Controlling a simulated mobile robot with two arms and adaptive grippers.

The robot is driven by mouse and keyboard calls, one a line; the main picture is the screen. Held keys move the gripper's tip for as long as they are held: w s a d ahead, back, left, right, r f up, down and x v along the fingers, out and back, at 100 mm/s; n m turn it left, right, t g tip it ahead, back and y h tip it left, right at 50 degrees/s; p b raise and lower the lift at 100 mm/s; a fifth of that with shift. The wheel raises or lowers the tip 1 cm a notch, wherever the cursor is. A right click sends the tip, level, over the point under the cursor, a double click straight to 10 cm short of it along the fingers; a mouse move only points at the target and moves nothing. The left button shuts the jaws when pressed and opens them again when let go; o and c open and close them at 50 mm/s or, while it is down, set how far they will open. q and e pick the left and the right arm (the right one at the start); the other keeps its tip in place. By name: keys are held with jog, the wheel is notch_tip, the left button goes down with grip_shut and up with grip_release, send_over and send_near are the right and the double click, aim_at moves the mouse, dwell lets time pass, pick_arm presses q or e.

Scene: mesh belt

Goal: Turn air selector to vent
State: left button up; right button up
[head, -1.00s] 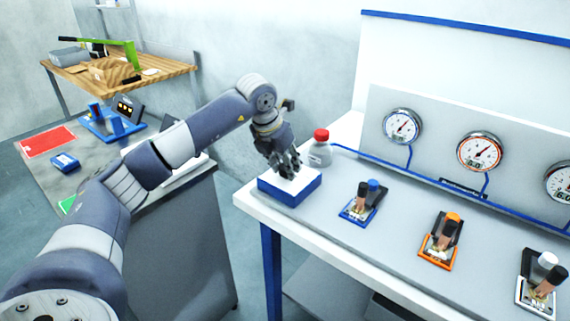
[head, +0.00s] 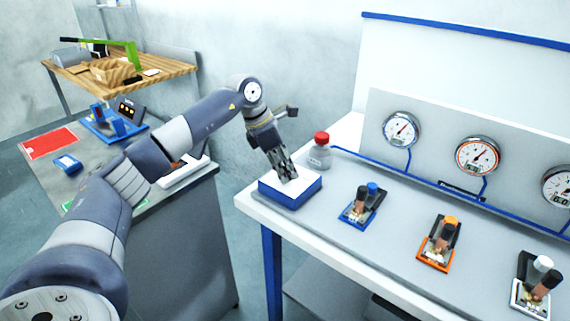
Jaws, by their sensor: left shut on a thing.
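A low blue box with a white top (head: 302,196), which I take for the air selector, sits at the left end of the grey-topped bench. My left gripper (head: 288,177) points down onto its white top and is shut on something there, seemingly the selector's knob. The fingers hide the knob, and I cannot read any position marks. My right gripper is not in view.
Blue (head: 362,207), orange (head: 438,244) and white (head: 531,285) framed valve units stand to the right, below round gauges (head: 401,131) joined by blue tubing.

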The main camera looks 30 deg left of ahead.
pick_arm(q)
jog(key=m+g, duration=0.1)
jog(key=m, duration=0.1)
jog(key=m+g+h+p, duration=0.1)
jog(key=m, duration=0.2)
jog(key=shift+w+r+m, duration=0.1)
jog(key=shift+w+m, duration=0.1)
jog(key=shift+m, duration=0.1)
jog(key=shift+a+m+g+p, duration=0.1)
jog(key=shift+m+g+p, duration=0.5)
jog(key=shift+m, duration=1.7)
jog(key=shift+g, duration=0.3)
jog(key=o, duration=1.1)
jog(key=v, duration=1.1)
jog(key=shift+a+r+b, duration=0.3)
